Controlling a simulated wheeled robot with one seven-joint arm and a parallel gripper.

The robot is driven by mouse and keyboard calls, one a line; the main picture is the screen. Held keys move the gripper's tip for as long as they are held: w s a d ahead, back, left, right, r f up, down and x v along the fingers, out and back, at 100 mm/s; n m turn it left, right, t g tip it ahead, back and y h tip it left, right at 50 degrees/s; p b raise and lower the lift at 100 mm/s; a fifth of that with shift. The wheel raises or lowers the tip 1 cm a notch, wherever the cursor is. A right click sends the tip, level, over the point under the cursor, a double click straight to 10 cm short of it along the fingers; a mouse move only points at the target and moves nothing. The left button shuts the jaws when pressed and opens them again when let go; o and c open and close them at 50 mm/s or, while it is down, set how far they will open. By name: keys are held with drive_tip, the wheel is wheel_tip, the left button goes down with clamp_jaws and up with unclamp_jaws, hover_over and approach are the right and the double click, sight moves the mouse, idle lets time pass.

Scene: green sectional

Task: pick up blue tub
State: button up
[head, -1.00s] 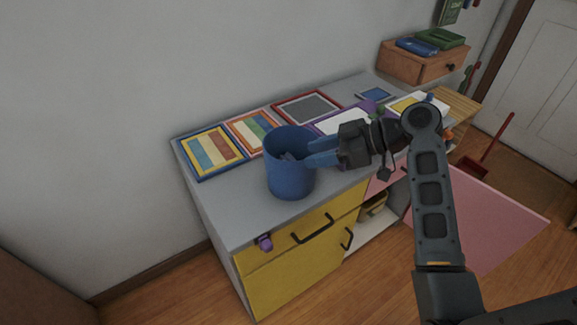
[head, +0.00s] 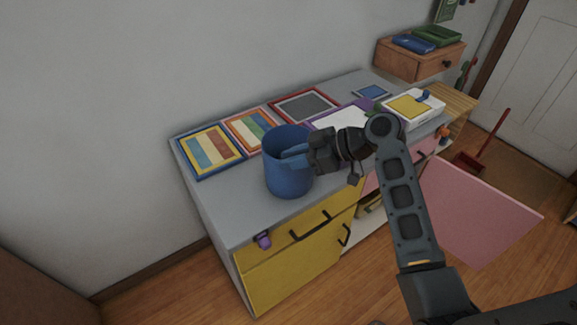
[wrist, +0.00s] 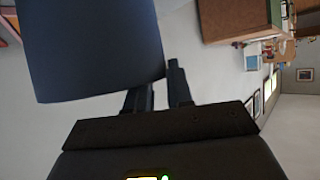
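The blue tub (head: 288,178) stands upright on the grey top of the cabinet, near its front edge. My gripper (head: 296,152) reaches the tub's right side at rim height. One blue finger shows over the rim, at the tub's opening; the other is not clearly seen in the head view. In the wrist view, the tub (wrist: 88,45) fills the upper left, and my gripper's two dark fingers (wrist: 160,88) are apart at its edge. The tub covers part of one finger. I cannot tell whether the fingers touch the wall.
The cabinet top (head: 240,205) also holds several framed pictures and a white box with a yellow panel (head: 409,107) behind and right. A yellow drawer (head: 300,232) with black handles is below. A wooden wall drawer (head: 420,65) hangs at upper right.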

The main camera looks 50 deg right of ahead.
clamp_jaws()
drive_tip(key=shift+f, duration=0.1)
idle(0.9)
